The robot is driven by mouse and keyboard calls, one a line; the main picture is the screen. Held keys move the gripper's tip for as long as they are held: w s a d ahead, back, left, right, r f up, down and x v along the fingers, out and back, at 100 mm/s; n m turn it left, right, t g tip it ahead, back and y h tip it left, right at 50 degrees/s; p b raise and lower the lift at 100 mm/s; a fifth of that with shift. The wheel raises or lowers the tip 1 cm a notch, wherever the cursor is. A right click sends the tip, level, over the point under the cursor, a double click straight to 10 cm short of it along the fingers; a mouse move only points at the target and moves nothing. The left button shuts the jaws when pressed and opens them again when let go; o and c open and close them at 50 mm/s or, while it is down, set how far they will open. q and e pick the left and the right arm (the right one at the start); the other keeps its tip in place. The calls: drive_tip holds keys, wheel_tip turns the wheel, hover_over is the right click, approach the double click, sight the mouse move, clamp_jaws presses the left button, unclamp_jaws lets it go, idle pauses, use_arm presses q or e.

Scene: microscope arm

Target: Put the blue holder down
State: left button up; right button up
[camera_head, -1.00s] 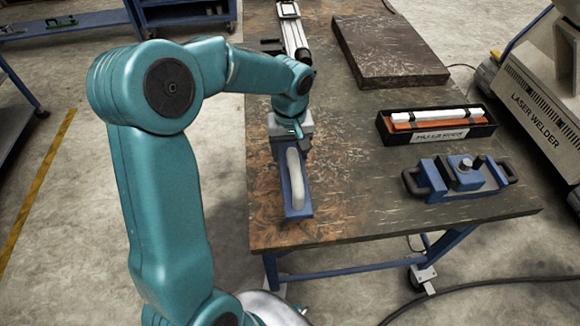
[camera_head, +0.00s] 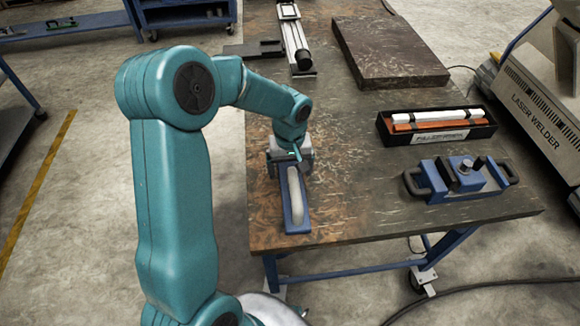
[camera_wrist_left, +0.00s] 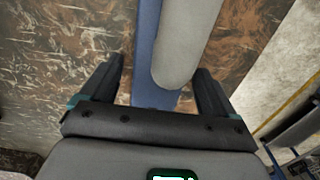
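The blue holder (camera_head: 296,222) is a long flat blue piece with a rounded pale grey bar (camera_head: 295,192) along its top. It lies flat on the brown worktable (camera_head: 345,215) near the left front edge, seemingly touching it. My left gripper (camera_head: 287,165) is at the holder's far end. In the left wrist view, the fingers of the left gripper (camera_wrist_left: 160,80) stand apart on either side of the blue holder (camera_wrist_left: 145,60), with gaps between. The holder's far end is partly hidden by the gripper in the head view. My right gripper is not in view.
A blue clamp-like fixture (camera_head: 462,180) and a black box with white and orange bars (camera_head: 437,126) are on the right. A dark slab (camera_head: 390,55) and a white rail device (camera_head: 295,40) are at the back. The table centre is clear.

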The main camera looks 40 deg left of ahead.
use_arm(q)
drive_tip(key=shift+r, duration=0.1)
wheel_tip(320, 180, up, 12)
drive_tip(key=shift+p, duration=0.45)
idle(0.5)
